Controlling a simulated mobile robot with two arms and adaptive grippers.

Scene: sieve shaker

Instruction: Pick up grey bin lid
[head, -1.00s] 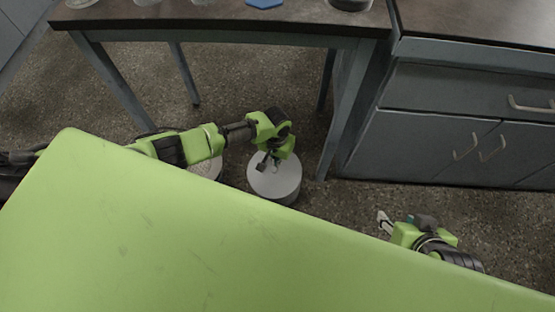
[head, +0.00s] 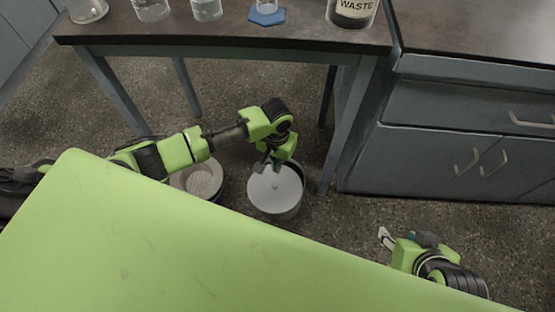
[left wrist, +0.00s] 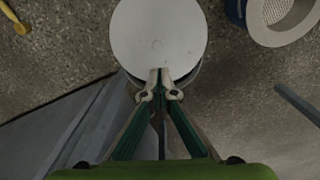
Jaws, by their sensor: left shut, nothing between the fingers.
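The grey bin lid (head: 276,192) is a round, pale disc with a small knob in the middle. It lies on top of the round grey bin (head: 284,213) on the floor, and also fills the top middle of the left wrist view (left wrist: 158,30). My left gripper (head: 268,166) is at the lid's far edge in the head view. In the left wrist view its fingertips (left wrist: 160,76) are together, overlapping the lid's near edge, short of the knob, and hold nothing. My right gripper (head: 386,238) is apart at lower right; its finger gap is unclear.
A second bin with a perforated top (head: 204,180) stands left of the lid, partly behind my arm. A table (head: 225,39) with glassware and a waste jar (head: 352,10) stands behind. A grey cabinet (head: 436,160) is at right. A yellow object (left wrist: 14,17) lies on the floor.

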